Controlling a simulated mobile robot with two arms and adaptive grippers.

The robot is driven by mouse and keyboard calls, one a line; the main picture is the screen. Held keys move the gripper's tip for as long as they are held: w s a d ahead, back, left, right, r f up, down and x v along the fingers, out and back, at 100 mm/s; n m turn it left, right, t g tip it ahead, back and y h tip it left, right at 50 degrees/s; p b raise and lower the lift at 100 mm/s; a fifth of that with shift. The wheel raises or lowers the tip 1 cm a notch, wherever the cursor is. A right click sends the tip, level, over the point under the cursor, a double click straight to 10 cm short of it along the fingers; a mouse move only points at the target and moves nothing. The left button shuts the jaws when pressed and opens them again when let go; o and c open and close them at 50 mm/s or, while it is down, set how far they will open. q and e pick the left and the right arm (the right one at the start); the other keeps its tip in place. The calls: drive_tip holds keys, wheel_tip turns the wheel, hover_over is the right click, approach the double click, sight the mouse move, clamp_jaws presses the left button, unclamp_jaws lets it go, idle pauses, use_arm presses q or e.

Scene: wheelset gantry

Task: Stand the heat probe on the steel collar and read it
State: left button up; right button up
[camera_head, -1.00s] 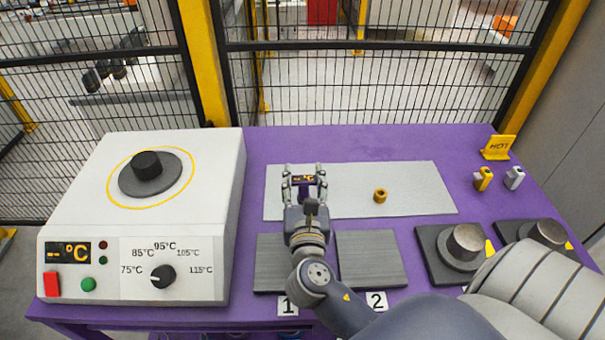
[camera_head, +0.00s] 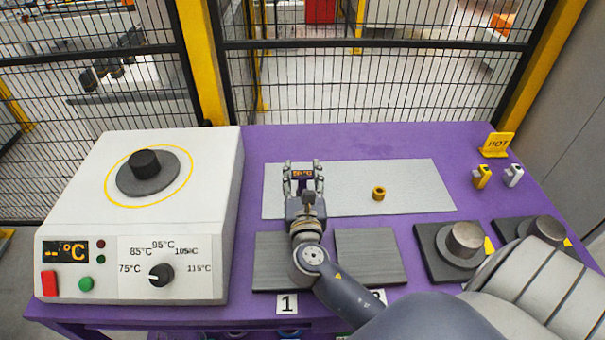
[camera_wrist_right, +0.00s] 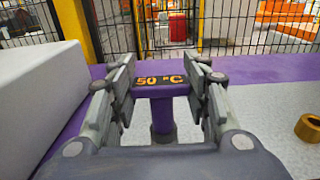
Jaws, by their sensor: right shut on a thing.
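My right gripper (camera_head: 304,176) is shut on the heat probe (camera_head: 302,174) over the pale grey mat, left of a small brass-coloured ring (camera_head: 378,193). In the right wrist view the probe (camera_wrist_right: 162,86) is purple, upright between the two fingers (camera_wrist_right: 163,92), and its display shows orange figures that look like 50 °C. I cannot make out a steel collar for certain. My left gripper is not in view.
A white heater (camera_head: 150,225) with a dark disc stands left; its display shows dashes. The pale mat (camera_head: 425,190) has free room at right. Two grey plates (camera_head: 368,258), dark blocks with metal posts (camera_head: 465,240), yellow and white clips and a HOT sign (camera_head: 496,146) stand around.

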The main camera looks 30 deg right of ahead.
drive_tip(key=o, duration=1.2)
drive_tip(key=shift+r, duration=0.2)
drive_tip(key=v, duration=0.5)
drive_tip(key=b+v, duration=0.1)
drive_tip(key=v, duration=0.4)
drive_tip(key=shift+s+a+f, duration=0.2)
drive_tip(key=shift+a+f, duration=0.05)
drive_tip(key=shift+s+a+r, duration=0.15)
drive_tip(key=shift+s+a, duration=0.2)
drive_tip(key=shift+s, duration=0.25)
